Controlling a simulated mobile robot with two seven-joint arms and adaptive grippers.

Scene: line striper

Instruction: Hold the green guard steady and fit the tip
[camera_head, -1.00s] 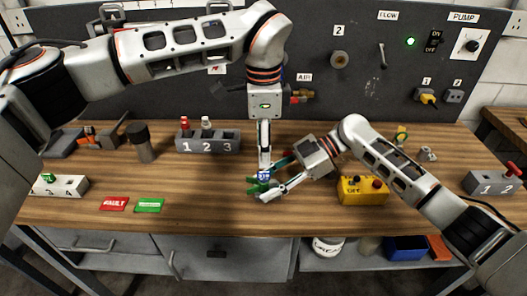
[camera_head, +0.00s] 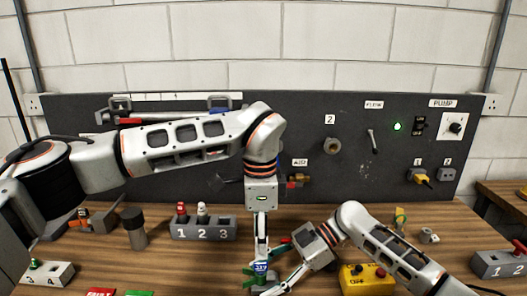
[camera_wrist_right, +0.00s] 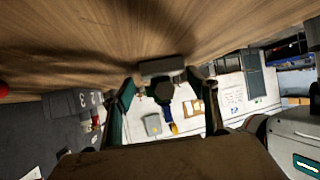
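The green guard (camera_head: 256,282) is low in the middle of the head view, with a small blue tip (camera_head: 262,267) bearing white marks at its top. My left gripper (camera_head: 261,258) points straight down, its fingers close together on the blue tip. My right gripper (camera_head: 272,270) comes in from the right, its fingers spread around the guard area. In the right wrist view a dark round piece (camera_wrist_right: 163,92) lies between my right fingers, with a gap on each side. Whether the tip is seated in the guard cannot be told.
A grey numbered holder (camera_head: 203,229) with red and white capped pieces stands behind left. A yellow button box (camera_head: 367,281) is close on the right, under my right arm. A dark cylinder (camera_head: 134,228) stands at left. The dark panel (camera_head: 330,115) closes off the back.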

